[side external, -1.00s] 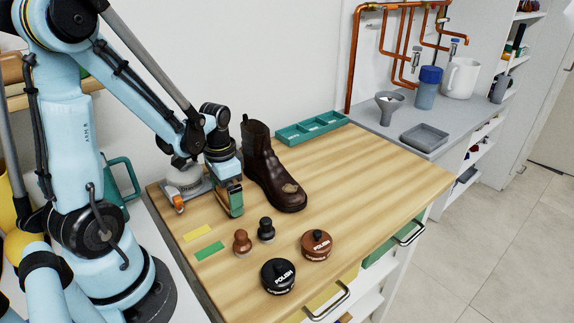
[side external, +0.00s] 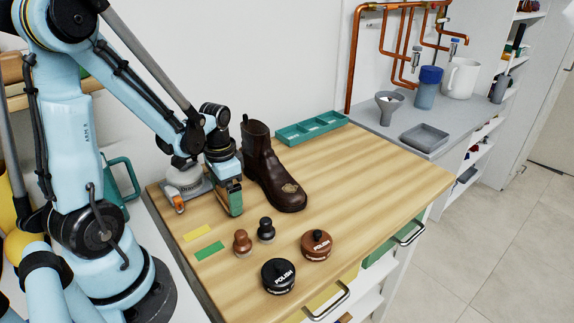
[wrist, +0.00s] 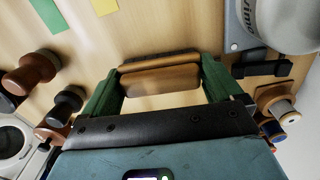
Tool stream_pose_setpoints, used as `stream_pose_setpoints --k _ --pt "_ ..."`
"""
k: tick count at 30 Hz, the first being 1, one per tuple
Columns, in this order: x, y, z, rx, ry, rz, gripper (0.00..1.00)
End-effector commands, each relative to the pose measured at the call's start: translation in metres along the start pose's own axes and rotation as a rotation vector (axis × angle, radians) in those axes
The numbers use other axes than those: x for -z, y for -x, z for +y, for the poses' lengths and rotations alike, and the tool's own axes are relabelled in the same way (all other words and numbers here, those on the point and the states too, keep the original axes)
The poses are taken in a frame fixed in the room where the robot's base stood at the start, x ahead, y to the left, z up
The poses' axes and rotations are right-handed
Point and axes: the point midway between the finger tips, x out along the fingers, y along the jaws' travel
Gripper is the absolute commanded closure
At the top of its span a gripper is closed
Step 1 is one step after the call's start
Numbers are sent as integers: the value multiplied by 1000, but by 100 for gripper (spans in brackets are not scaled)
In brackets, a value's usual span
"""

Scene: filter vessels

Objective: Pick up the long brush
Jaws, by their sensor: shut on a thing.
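The long brush (wrist: 160,80) has a brown wooden back. In the wrist view it lies crosswise between the two green fingers of my gripper (wrist: 160,82). The fingers are shut on its two ends. In the side external view my gripper (side external: 229,196) is low over the left part of the wooden worktop, left of the boot. There the brush is hidden behind the near finger. I cannot tell whether the brush touches the worktop.
A dark brown boot (side external: 268,172) stands close right of my gripper. Two small daubers, brown (side external: 242,242) and black (side external: 266,230), and two polish tins, black (side external: 278,276) and brown (side external: 316,245), stand in front. A teal tray (side external: 312,128) lies behind. The worktop's right side is clear.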

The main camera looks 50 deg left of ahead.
Motion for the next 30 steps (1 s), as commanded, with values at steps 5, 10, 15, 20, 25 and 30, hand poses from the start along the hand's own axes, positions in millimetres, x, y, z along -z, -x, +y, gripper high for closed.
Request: stream_pose_setpoints --k 5,10,15,20,25,30 --pt "0 13 0 0 0 0 38" --pt "-1 37 0 0 0 0 38" --pt "-1 57 35 0 -8 0 38" --pt "-2 76 66 0 -10 0 38" --pt "-3 92 94 0 -6 0 38" --pt "-3 102 110 0 -3 0 38"
